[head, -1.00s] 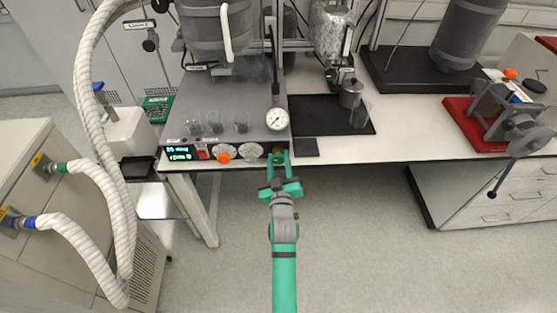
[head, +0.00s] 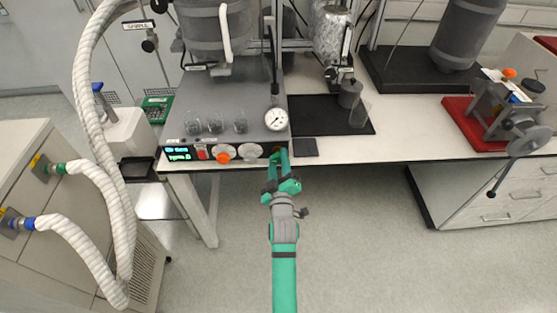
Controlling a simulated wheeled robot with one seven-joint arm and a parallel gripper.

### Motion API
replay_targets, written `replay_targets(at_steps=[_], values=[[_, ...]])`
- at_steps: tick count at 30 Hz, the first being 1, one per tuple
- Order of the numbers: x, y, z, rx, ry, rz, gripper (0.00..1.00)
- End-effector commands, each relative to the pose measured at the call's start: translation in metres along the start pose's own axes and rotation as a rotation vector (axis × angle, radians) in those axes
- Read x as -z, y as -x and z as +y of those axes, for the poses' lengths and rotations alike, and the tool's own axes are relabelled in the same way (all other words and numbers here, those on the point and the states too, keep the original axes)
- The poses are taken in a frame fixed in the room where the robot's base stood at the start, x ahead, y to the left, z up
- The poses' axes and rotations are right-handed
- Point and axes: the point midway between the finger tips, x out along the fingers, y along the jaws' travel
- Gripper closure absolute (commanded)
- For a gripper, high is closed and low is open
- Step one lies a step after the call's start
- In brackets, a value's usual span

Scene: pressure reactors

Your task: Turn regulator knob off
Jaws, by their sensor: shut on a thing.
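The grey control unit (head: 205,101) stands at the front edge of the bench, with its knobs along the front panel. My gripper (head: 280,154) reaches up from below to the right end of that panel. It is shut on the regulator knob there, which its fingers almost wholly hide. The wrist is rolled, so the fingers are seen nearly edge-on. A round white pressure gauge (head: 276,119) sits just above the gripper; its needle is too small to read.
Left along the panel are a white dial (head: 249,152), an orange knob (head: 223,157), a red switch (head: 202,153) and a lit display (head: 178,154). Small glass beakers (head: 214,126) stand on the unit. A black mat (head: 312,113) lies to the right. The floor below is free.

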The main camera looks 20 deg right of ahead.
Motion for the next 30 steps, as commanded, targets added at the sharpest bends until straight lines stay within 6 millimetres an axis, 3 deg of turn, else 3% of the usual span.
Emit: replay_targets(at_steps=[8,9,11,22,30], values=[[0.0,0.0,-0.001,0.002,0.001,0.0,0.88],[0.0,0.0,-0.001,0.002,0.001,0.0,0.57],[0.0,0.0,-0.001,0.001,0.001,0.0,0.47],[0.0,0.004,-0.001,0.001,0.0,0.0,0.47],[-0.001,0.043,-0.001,0.002,0.002,-0.001,0.47]])
